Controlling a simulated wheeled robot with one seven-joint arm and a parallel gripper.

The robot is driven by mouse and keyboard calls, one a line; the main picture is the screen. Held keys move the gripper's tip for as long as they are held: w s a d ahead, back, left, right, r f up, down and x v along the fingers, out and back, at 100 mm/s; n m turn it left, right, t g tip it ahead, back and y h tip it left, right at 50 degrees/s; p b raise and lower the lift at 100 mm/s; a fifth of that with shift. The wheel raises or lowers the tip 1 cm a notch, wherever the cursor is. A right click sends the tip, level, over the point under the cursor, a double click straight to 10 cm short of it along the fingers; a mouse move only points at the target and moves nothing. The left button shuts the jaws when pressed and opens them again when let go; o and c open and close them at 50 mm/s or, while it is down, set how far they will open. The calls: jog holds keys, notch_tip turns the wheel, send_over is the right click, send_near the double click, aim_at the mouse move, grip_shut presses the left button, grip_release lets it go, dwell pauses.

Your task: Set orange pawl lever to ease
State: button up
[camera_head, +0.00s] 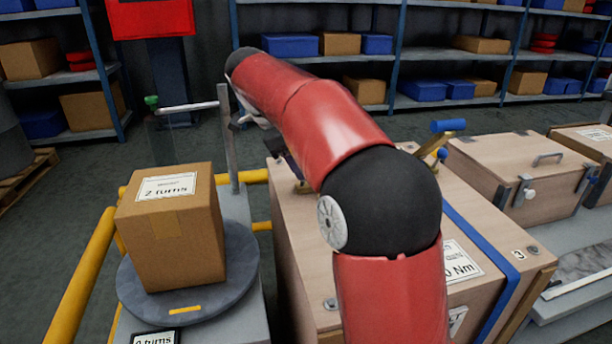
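I cannot make out an orange pawl lever; my red and black arm covers the middle of the view. Behind the arm, a large wooden crate (300,262) carries a blue strap (490,245) across its lid. A brass-coloured fitting with a blue-gripped handle (448,126) sticks out to the right of my arm, above the crate. My arm bends up and to the left, and its far end turns down behind itself. Small dark parts show past the arm's left edge, above the crate. My gripper's fingers cannot be made out, nor whether they hold anything.
A cardboard box (172,228) labelled "2 turns" stands on a round grey turntable (140,298) at the left. Beside it rise a grey post (229,140) and yellow rails (85,275). A latched wooden case (535,180) stands right. Shelves (440,103) line the back.

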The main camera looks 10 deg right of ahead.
jog(key=x, duration=0.5)
jog(key=shift+d+f+b, duration=0.15)
jog(key=shift+f+b, duration=0.1)
jog(key=shift+b, duration=0.05)
grip_shut()
